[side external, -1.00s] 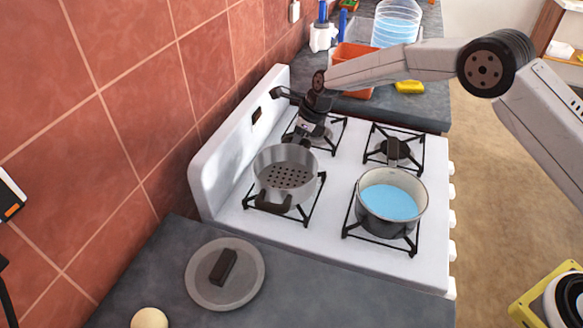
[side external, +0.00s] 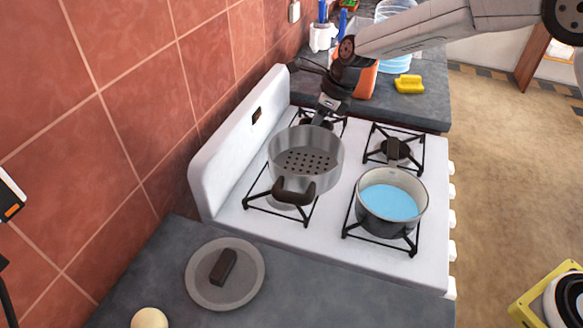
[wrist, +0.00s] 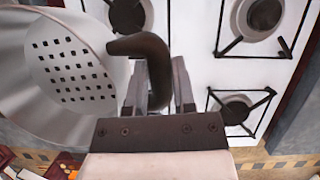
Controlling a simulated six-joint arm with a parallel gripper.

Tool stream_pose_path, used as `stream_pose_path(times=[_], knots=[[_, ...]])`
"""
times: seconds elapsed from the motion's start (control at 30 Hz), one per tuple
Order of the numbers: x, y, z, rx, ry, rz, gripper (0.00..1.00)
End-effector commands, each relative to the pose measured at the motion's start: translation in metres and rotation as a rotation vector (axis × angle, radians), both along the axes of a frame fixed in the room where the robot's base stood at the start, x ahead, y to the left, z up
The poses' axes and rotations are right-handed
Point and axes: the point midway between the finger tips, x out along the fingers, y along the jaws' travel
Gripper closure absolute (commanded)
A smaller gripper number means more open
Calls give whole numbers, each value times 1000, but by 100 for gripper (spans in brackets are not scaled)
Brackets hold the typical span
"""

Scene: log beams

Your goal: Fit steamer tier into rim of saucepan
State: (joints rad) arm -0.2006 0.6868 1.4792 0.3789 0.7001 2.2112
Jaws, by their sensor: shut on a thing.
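The steamer tier (side external: 306,158) is a grey metal pan with a perforated bottom and dark loop handles. It is held up above the left front burner, apart from the saucepan. My gripper (side external: 325,110) is shut on its far handle. In the wrist view the dark handle (wrist: 150,52) sits between my fingers (wrist: 160,90), with the tier's holed floor (wrist: 72,70) to the left. The saucepan (side external: 392,206), dark outside with a pale rim and blue water inside, stands on the right front burner. Its rim is open and uncovered.
A grey lid (side external: 225,274) with a dark knob lies on the front counter near a pale round object (side external: 149,318). The tiled wall (side external: 150,130) and stove backguard (side external: 240,140) border the left. A yellow sponge (side external: 409,84) lies on the back counter. The right back burner (side external: 394,150) is empty.

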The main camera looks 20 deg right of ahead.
Motion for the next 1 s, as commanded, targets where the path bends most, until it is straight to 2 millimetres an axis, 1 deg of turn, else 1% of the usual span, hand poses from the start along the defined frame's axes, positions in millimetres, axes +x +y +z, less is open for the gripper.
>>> stream_pose_path(times=[0.1, 0.3, 0.5, 0.7, 1.0], knots=[[-17, -4, 10, 2, -4, -2, 100], [-42, -10, 21, 1, -3, -2, 100], [-59, -14, 29, 2, -4, -2, 100], [-69, -16, 32, 1, -3, -2, 100], [-71, -17, 33, 1, -2, -1, 100]])
